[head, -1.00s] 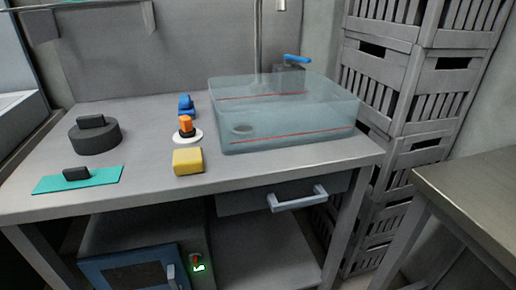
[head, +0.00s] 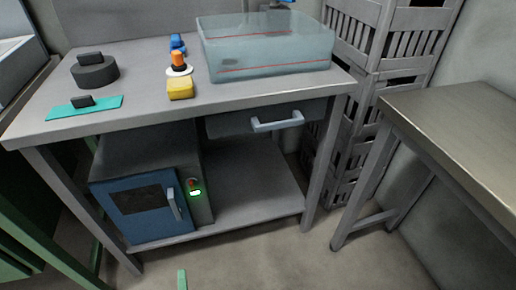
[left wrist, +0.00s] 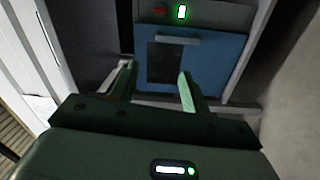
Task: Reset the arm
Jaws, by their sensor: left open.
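My left gripper (left wrist: 157,88) is open in the left wrist view, its two fingers apart with nothing between them. It points toward the blue door (left wrist: 190,62) of the cabinet under the bench, with a gap between. In the head view only a green fingertip of the left gripper (head: 182,279) shows at the bottom edge, low in front of the bench. The cabinet's blue door (head: 145,208) is closed and has a dark window and an upright handle. My right gripper is in neither view.
The bench (head: 140,122) holds a clear tank (head: 265,48), a yellow block (head: 180,89), an orange-topped piece (head: 178,62), a dark round weight (head: 95,73) and a teal plate (head: 108,106). Grey crates (head: 385,40) and another table (head: 460,120) stand right. The floor (head: 265,262) ahead is clear.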

